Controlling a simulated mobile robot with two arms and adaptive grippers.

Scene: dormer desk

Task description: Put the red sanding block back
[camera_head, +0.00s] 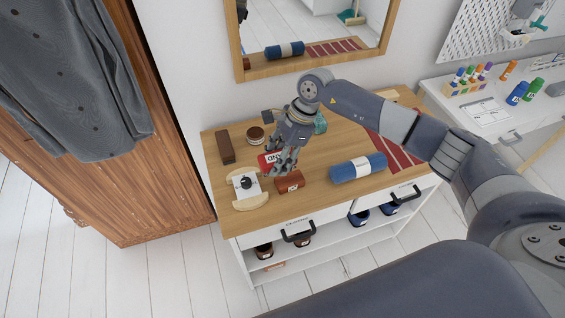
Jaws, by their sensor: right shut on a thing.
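My right gripper (283,160) is over the left half of the wooden desk top, pointing down. It is shut on the red sanding block (266,162), which has a white label with dark letters. The fingers cover the block's right part. I cannot tell if the block touches the desk. A brown-red block (290,182) with a small label lies just in front of the gripper. My left gripper is out of view.
A mirror (240,60) hangs behind.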

